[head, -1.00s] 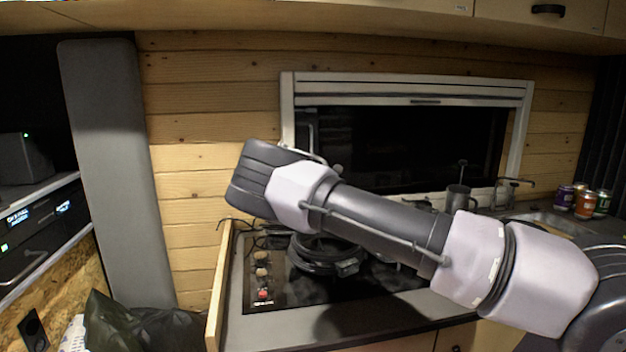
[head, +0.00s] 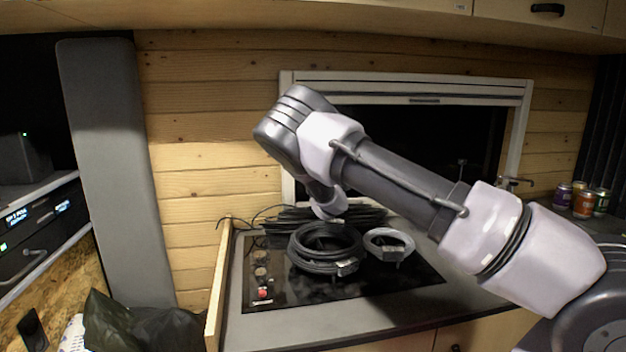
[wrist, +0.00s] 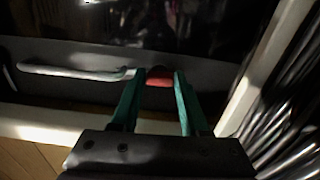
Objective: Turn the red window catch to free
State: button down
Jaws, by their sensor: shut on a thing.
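The red window catch (wrist: 159,81) shows in the wrist view as a small red piece between my two green fingers, at the lower frame of the dark window. My gripper (wrist: 160,74) is shut on it, one finger on each side. A pale handle bar (wrist: 75,72) runs left from the catch along the frame. In the head view the window (head: 430,135) stands behind my arm. The catch and my fingers are hidden there by my arm.
A black cable coil (head: 325,250) and a grey coil (head: 389,243) lie on the dark hob (head: 350,290) below my arm. Several cans (head: 583,203) stand at the right. A tall grey panel (head: 105,170) stands at the left.

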jog(key=shift+f+m, duration=0.1)
jog(key=shift+m, duration=0.2)
dwell(0.4)
jog(key=shift+c, duration=2)
grip_release()
jog(key=v, duration=1.1)
jog(key=shift+w, duration=0.1)
